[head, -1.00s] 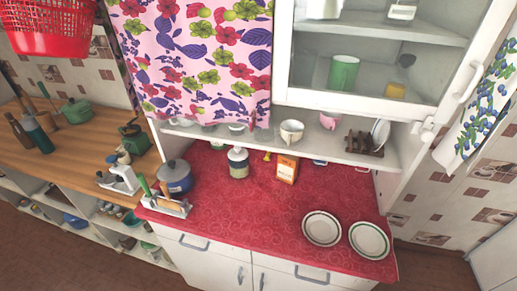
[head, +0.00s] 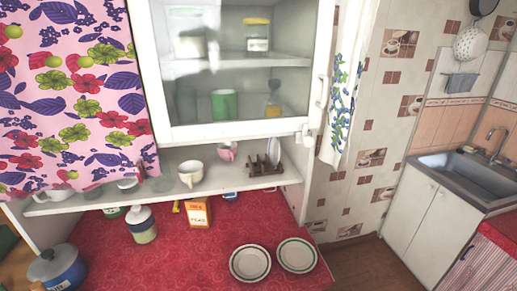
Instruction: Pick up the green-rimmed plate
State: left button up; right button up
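Two white plates with thin dark rings lie flat, side by side, at the front right of the red counter. One is the left plate (head: 250,263) and the other is the right plate (head: 297,256). At this size I cannot tell for sure which ring is green. Both plates show whole, with nothing on them. Neither of my grippers is in the head view.
The red counter (head: 185,262) is clear left of the plates. An orange-white box (head: 197,212), a white-lidded jar (head: 142,225) and a blue pot (head: 57,268) stand on it. A shelf with cups and a dish rack (head: 265,166) hangs above. A sink (head: 465,175) is at right.

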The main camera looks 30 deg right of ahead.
aim_at(296, 254)
jog(key=k+z, duration=0.1)
jog(key=z, duration=0.25)
jog(key=l+z, duration=0.15)
jog(key=z, duration=0.2)
jog(key=k+l+z, duration=0.1)
jog(key=z, duration=0.3)
